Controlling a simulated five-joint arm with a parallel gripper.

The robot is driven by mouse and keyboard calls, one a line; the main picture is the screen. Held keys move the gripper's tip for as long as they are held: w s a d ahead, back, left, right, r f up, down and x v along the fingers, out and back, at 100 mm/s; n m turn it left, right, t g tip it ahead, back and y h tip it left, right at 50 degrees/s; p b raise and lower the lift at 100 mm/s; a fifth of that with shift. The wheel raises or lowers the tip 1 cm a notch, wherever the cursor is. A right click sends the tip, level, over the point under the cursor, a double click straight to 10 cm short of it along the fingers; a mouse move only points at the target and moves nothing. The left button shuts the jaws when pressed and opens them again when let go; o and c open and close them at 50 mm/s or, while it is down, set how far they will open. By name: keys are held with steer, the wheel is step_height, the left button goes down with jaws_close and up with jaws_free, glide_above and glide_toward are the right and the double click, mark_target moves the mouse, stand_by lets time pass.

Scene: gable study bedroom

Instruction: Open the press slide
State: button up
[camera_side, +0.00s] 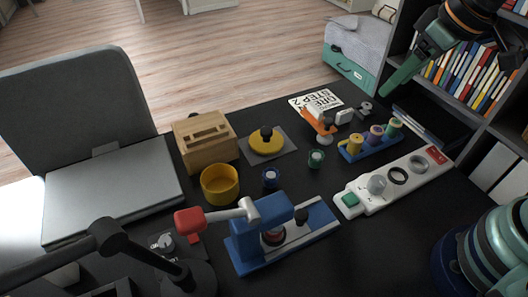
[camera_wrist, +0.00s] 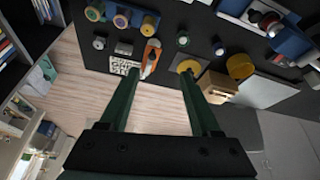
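The blue press (camera_side: 247,248) stands at the front middle of the black desk in the side view, with a grey lever arm ending in a red handle (camera_side: 190,220). Its pale slide (camera_side: 297,233) lies along the blue base, with a black knob (camera_side: 301,215) standing up from it. A dark round piece with red sits under the press head. In the wrist view the press (camera_wrist: 290,42) is at the upper right, partly cut off. My gripper (camera_wrist: 158,72) is open and empty, its two green fingers apart. In the side view it (camera_side: 390,88) is high at the upper right, far from the press.
A white panel with a green button (camera_side: 350,199) lies right of the press. A yellow bowl (camera_side: 220,193), wooden box (camera_side: 207,150) and small blue and green pieces stand behind it. A black lamp (camera_side: 150,262) stands at its left. The shelf (camera_side: 480,115) is beside my gripper.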

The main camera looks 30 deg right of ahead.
steer(key=a+f+n+g, duration=0.3)
steer(key=a+n, duration=0.3)
steer(key=a, duration=0.5)
steer(key=n+g, duration=0.2)
steer(key=n, duration=0.3)
glide_toward(302, 214)
steer(key=shift+m+h, duration=0.3)
steer(key=f, duration=0.8)
steer(key=shift+s+a+f, duration=0.1)
steer(key=shift+a+f, duration=0.05)
steer(key=shift+a, duration=0.1)
steer(key=shift+c, duration=0.3)
jaws_close()
